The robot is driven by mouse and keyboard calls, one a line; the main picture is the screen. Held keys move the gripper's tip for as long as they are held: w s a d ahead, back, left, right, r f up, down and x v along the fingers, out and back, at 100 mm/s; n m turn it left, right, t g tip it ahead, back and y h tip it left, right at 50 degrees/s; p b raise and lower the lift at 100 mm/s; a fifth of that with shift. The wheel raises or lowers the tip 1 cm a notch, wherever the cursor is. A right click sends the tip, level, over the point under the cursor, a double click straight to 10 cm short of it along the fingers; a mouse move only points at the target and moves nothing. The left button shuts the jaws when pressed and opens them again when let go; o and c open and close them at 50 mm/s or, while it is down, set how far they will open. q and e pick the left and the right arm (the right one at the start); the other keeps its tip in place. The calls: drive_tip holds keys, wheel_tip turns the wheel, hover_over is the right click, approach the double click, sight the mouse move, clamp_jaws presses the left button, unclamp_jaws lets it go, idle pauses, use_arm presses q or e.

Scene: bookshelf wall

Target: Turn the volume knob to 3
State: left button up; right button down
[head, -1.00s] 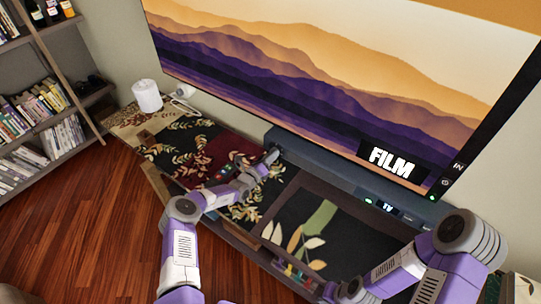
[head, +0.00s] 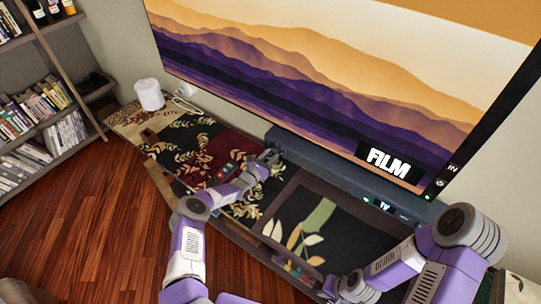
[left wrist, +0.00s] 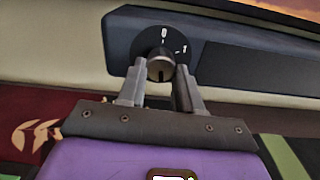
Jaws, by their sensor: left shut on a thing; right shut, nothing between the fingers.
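The volume knob (left wrist: 160,68) is a small round metal knob on the dark front of a blue-grey soundbar (left wrist: 122,42). Marks 0 and 1 show around it on a black dial; other marks are not visible. A dark line shows on the knob's face, but I cannot tell its exact setting. My left gripper (left wrist: 160,82) has a finger on each side of the knob and is shut on it. In the head view, my left gripper (head: 269,157) is at the soundbar's left end (head: 300,153). My right gripper (head: 329,287) is shut and empty, low in the head view, apart from the soundbar.
A large television (head: 320,80) with a "FILM" label stands behind the soundbar. The patterned low cabinet (head: 175,140) lies below my left arm. A white cylinder (head: 149,94) stands at its far left end. A bookshelf (head: 75,105) is at the left; wooden floor (head: 90,220) is open.

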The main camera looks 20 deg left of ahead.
use_arm(q)
drive_tip(key=shift+m, duration=0.8)
drive_tip(key=o, duration=1)
drive_tip(key=shift+o, duration=0.2)
